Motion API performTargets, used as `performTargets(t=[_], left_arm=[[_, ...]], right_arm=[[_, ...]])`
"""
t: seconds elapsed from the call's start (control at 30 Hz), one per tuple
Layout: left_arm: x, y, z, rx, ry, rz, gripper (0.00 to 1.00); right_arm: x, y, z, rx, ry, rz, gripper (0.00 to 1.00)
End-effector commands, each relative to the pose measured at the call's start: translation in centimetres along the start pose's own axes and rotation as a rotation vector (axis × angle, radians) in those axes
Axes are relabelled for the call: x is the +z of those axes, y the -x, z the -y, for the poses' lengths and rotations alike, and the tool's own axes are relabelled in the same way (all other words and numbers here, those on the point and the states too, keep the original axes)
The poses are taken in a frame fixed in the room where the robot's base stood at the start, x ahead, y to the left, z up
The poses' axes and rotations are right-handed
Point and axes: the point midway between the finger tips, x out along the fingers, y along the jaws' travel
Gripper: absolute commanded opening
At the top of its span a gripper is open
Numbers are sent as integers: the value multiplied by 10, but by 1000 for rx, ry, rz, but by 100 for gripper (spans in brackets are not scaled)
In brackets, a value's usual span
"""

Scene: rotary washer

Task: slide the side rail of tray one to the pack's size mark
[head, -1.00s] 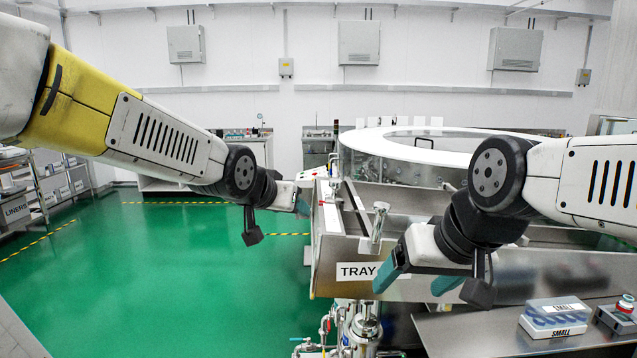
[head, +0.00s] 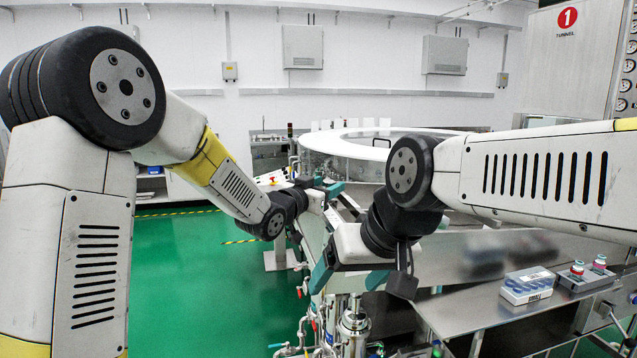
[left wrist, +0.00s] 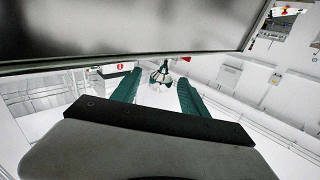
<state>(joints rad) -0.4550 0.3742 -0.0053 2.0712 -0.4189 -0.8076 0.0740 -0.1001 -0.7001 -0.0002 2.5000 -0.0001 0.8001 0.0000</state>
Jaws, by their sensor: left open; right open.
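The tray trough (head: 313,232) is steel and mostly hidden behind my right gripper; its label is not readable. A slanted rail-like metal part (head: 350,204) shows at its far end, partly covered by my arms. My left gripper (head: 331,190) is open at the tray's far end. In the left wrist view its teal fingers (left wrist: 158,92) are apart, with a shiny metal fitting (left wrist: 163,72) beyond them; no contact is visible. My right gripper (head: 349,277) is open and empty in front of the tray's near end. The pack (head: 527,287), a small box marked SMALL, stands on the bench. No size mark is legible.
The round white-rimmed washer (head: 350,140) stands behind the tray. Pipes and valves (head: 354,325) are below it. Green floor at left is open.

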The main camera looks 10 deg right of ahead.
Motion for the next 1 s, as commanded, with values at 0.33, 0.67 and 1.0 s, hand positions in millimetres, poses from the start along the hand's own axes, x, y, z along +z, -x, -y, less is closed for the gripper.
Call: performTargets(t=[0.33, 0.67, 1.0], left_arm=[[0, -44, 1, -1, -1, 1, 52], [0, -46, 1, -2, 0, 2, 48], [0, -46, 1, -2, 0, 2, 0]], right_arm=[[0, 0, 0, 0, 0, 0, 81], [0, 0, 0, 0, 0, 0, 81], [0, 0, 0, 0, 0, 0, 81]])
